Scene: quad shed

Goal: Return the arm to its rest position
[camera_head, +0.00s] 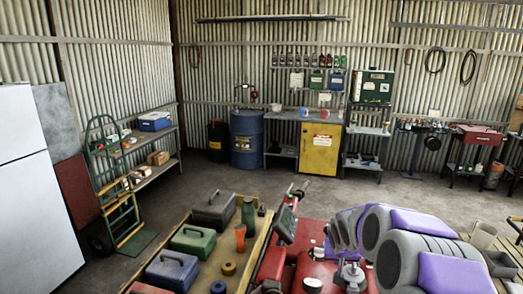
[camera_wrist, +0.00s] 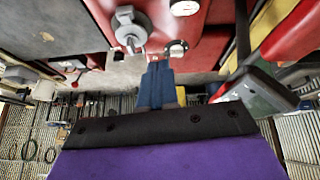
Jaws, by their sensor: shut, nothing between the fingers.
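In the wrist view, my gripper (camera_wrist: 158,68) shows as a pair of narrow blue fingers side by side. They are shut with nothing between them. The purple and black part of my wrist fills the bottom of that view. In the camera_head view, my thick grey and purple arm links (camera_head: 440,270) are folded at the lower right. My fingertips cannot be made out clearly there.
Red surfaces with a grey metal fitting (camera_head: 352,275) lie close beside my arm. A wooden-edged tray (camera_head: 252,268) holds toolboxes, a green bottle and an orange cup. A green hand truck (camera_head: 115,190) stands at left. The floor beyond is clear up to the yellow cabinet (camera_head: 319,158).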

